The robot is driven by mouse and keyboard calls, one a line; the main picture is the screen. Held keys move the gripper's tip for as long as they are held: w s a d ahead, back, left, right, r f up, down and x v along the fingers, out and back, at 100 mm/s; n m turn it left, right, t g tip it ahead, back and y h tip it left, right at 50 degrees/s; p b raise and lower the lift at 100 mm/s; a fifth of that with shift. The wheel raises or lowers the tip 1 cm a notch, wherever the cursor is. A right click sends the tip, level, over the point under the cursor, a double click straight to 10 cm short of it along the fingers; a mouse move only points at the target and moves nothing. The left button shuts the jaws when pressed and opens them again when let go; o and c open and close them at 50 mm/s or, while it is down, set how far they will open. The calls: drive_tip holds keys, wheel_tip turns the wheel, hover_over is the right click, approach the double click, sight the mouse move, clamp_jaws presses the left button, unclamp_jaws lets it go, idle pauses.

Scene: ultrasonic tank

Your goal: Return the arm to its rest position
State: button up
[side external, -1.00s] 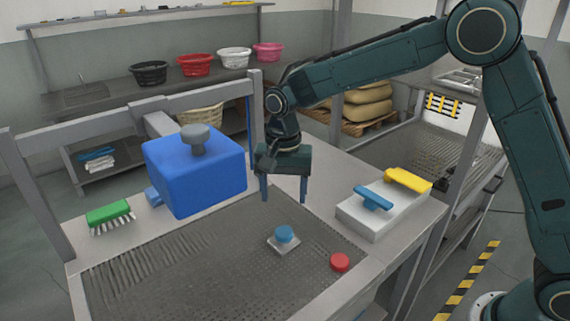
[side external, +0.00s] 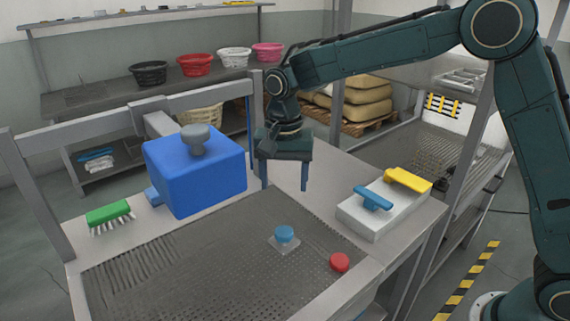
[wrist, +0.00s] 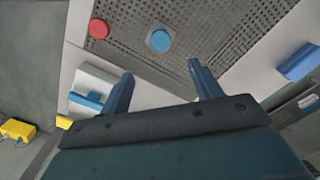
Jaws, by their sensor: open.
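My gripper (side external: 285,187) is open and empty, with its two blue fingers pointing down above the back of the work table. In the wrist view its fingers (wrist: 160,82) are spread with nothing between them. My arm is bent, reaching in from the right. A round blue knob (side external: 285,234) on a small pale square base sits on the perforated plate (side external: 215,260), apart from the gripper. It also shows in the wrist view (wrist: 161,40). A red button (side external: 340,262) is at the plate's right edge.
A blue box (side external: 195,175) with a grey knob stands left of the gripper. A green brush (side external: 109,213) lies at the table's left. Baskets line the back shelf.

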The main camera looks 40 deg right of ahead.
drive_tip(key=s+d+r+n+t, duration=0.1)
drive_tip(key=s+d+r+n, duration=0.1)
drive_tip(key=s+d+r, duration=0.35)
drive_tip(key=s+d+r+n+t, duration=0.25)
drive_tip(key=s+r, duration=0.35)
drive_tip(key=s, duration=0.3)
drive_tip(key=s+d+n+t, duration=0.1)
drive_tip(key=s+d+n, duration=0.1)
drive_tip(key=s, duration=0.5)
drive_tip(key=s+d+f+n+t, duration=0.1)
drive_tip(key=s+d+n, duration=0.1)
drive_tip(key=s, duration=0.6)
drive_tip(key=shift+d+f, duration=0.3)
drive_tip(key=shift+d, duration=0.2)
drive_tip(key=shift+n, duration=0.25)
